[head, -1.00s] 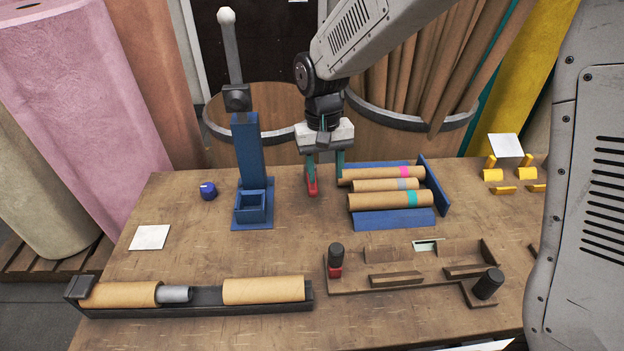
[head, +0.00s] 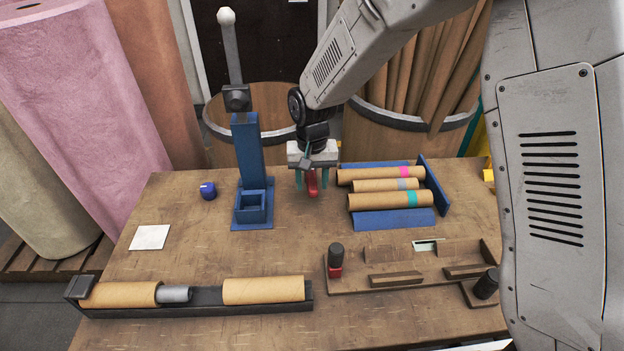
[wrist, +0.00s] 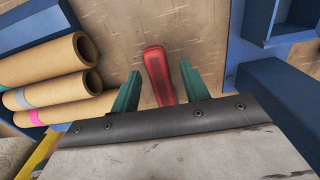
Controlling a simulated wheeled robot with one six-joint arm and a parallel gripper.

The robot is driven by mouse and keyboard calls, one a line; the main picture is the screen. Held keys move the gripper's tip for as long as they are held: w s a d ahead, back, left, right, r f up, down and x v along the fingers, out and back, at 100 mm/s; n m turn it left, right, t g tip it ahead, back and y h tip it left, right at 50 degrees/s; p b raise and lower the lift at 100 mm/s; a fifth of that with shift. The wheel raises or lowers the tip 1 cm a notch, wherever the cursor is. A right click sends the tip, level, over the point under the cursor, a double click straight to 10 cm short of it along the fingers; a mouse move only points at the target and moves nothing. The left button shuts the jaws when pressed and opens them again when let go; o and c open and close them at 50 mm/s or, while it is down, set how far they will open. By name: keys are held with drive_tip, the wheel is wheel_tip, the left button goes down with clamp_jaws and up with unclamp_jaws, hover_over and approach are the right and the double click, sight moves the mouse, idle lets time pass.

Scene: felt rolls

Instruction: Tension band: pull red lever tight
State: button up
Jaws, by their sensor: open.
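A red lever-like piece (head: 312,182) is on the table between the blue post stand and the rack of tubes. My gripper (head: 312,181) is open, with its teal fingers on either side of this piece. In the wrist view the red piece (wrist: 160,75) lies between the two fingertips (wrist: 161,84), with a gap on each side. Its far end reaches past the fingertips; its near end is hidden behind the gripper body. A smaller red part (head: 335,271) sits under a black knob on the wooden fixture (head: 430,284) at the front right.
The blue stand (head: 249,160) with its tall post is close on the left. The blue rack (head: 395,219) with cardboard tubes (head: 390,200) is close on the right. A black trough (head: 200,308) holds tubes at the front left. Table between the stand and fixture is clear.

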clamp_jaws()
